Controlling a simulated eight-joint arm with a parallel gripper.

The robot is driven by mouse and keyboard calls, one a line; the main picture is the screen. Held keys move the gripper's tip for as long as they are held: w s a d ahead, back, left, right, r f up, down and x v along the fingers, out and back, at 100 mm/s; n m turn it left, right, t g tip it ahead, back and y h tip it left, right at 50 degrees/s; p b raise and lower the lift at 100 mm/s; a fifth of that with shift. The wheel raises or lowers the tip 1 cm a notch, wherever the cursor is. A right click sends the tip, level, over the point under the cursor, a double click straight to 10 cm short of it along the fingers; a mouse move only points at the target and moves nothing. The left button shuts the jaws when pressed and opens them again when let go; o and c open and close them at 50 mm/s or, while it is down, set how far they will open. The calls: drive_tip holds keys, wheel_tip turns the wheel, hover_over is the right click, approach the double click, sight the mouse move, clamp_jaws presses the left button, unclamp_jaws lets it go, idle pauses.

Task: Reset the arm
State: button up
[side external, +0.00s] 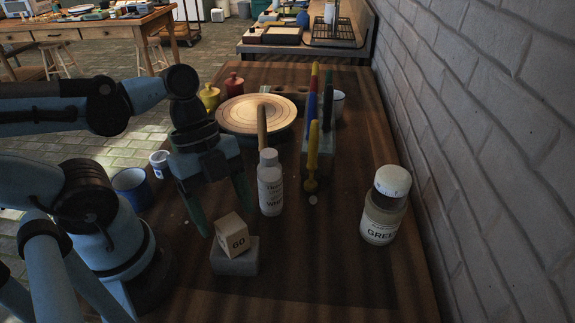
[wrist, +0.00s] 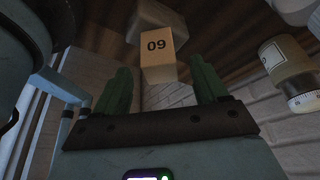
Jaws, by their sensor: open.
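My gripper (side external: 222,210) hangs above the wooden table in the side view, fingers pointing down and spread apart with nothing between them. Its green fingers also show in the wrist view (wrist: 160,88).
A white bottle (side external: 270,188) stands right of my gripper. A jar labelled GREEN (side external: 383,210) is near the brick wall (side external: 480,130). Behind are a round plate (side external: 258,112), upright coloured tools (side external: 313,120), and yellow (side external: 209,96) and red (side external: 234,84) pots. A blue cup (side external: 132,188) stands left. The table's front right is clear.

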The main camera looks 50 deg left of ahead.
drive_tip(key=v, duration=0.7)
drive_tip(key=x, duration=1.1)
drive_tip(key=shift+d+f, duration=0.15)
drive_tip(key=shift+f, duration=0.25)
drive_tip(key=shift+r, duration=2.7)
wheel_tip(320, 180, up, 3)
drive_tip(key=shift+f, duration=0.1)
drive_tip(key=w+d+n+t, duration=0.1)
drive_tip(key=w+d+n, duration=0.2)
drive_tip(key=w, duration=0.3)
drive_tip(key=shift+d+n, duration=0.4)
drive_tip(key=shift+d, duration=0.05)
